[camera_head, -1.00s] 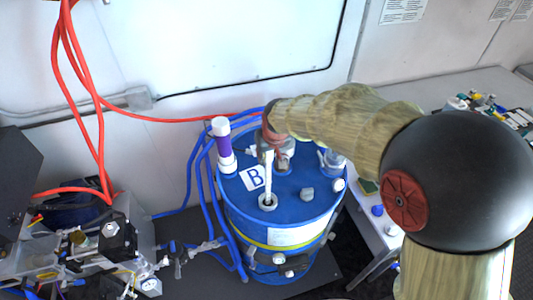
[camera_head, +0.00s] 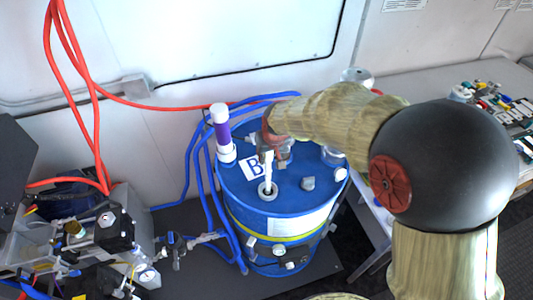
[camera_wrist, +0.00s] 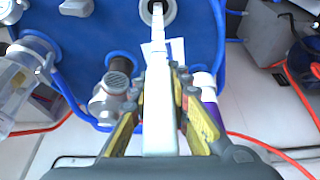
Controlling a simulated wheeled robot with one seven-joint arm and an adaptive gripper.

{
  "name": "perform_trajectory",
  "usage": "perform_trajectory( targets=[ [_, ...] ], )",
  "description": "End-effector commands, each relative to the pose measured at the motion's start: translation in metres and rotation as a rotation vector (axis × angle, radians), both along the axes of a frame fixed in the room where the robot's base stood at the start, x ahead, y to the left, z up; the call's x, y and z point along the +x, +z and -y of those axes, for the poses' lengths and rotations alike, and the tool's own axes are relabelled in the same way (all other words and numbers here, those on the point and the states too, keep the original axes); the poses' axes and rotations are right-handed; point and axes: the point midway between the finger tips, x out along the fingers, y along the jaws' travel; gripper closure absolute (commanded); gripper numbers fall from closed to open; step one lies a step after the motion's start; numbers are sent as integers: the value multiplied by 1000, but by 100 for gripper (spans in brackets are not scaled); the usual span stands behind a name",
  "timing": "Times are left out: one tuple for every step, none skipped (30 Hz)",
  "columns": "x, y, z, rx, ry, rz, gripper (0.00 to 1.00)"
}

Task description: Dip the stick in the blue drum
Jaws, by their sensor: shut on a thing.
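The blue drum (camera_head: 300,202) stands upright in the middle of the head view, with a "B" label on its top. It also shows in the wrist view (camera_wrist: 110,35). My gripper (camera_head: 270,147) is above the drum top, and in the wrist view (camera_wrist: 161,85) its fingers are shut on the white stick (camera_wrist: 160,115). The stick (camera_head: 268,171) points down, close to upright, and its lower end goes into the round grey-rimmed opening (camera_head: 268,194) in the drum top. That end is hidden inside. The opening's rim also shows in the wrist view (camera_wrist: 144,13).
A white and purple tube (camera_head: 221,133) stands on the drum's left rim. A grey fitting (camera_head: 308,183) and a clear jar (camera_head: 333,155) are on the right. Blue hoses (camera_head: 205,190) run down the left side. A cluttered table (camera_head: 440,75) is at right.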

Motion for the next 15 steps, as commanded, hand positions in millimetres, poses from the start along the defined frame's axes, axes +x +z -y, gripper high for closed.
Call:
perform_trajectory(
  targets=[
    [0, -5, 0, 0, 0, 0, 100],
    [0, -7, 0, 0, 0, 0, 100],
    [0, -9, 0, 0, 0, 0, 100],
    [0, -11, 0, 0, 0, 0, 100],
    [0, -13, 0, 0, 0, 0, 100],
    [0, -16, 0, 0, 0, 0, 100],
    [0, -18, 0, 0, 0, 0, 100],
    [0, -19, 0, 0, 0, 0, 100],
    [0, -22, 0, 0, 0, -1, 100],
    [0, -24, 0, 0, 0, -1, 100],
    [0, -26, 0, 0, 0, -1, 100],
    [0, -28, 0, 0, 0, -1, 100],
    [0, -30, 0, 0, 0, -1, 100],
    [0, -32, 0, 0, 0, 0, 100],
    [0, -35, 0, 0, 0, 0, 100]
  ],
)
